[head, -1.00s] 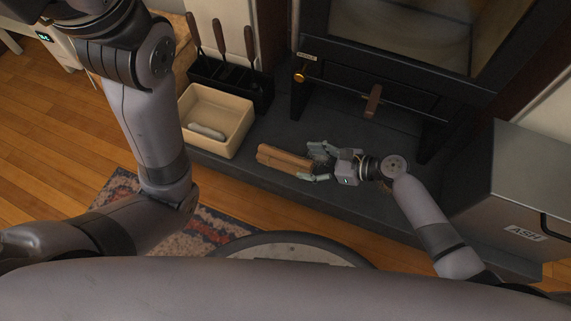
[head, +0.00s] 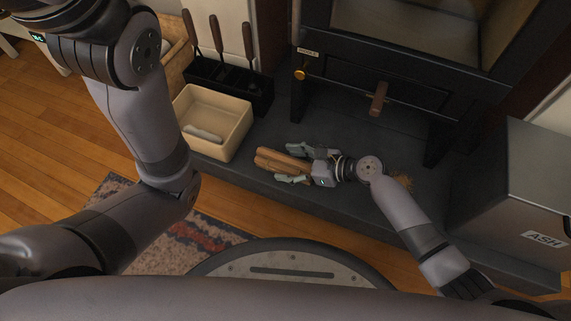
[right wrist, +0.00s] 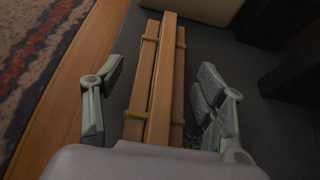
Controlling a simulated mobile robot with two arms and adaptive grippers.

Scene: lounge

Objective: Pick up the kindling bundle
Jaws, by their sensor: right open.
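The kindling bundle (head: 271,159) is several wooden sticks lying on the dark hearth slab. In the right wrist view the bundle (right wrist: 158,80) shows two tan ties around it and runs lengthwise between the fingers. My right gripper (head: 302,165) is open, with one finger on each side of the bundle. In the right wrist view the gripper (right wrist: 158,95) shows gaps between both fingers and the sticks. The bundle's near end is hidden by my gripper's body. My left arm comes in from the left, but its gripper is out of view.
A cream box (head: 212,122) with a pale object in it stands left of the bundle. A black rack (head: 226,85) with fire tools is behind it. A grey ASH bin (head: 515,190) is at right.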

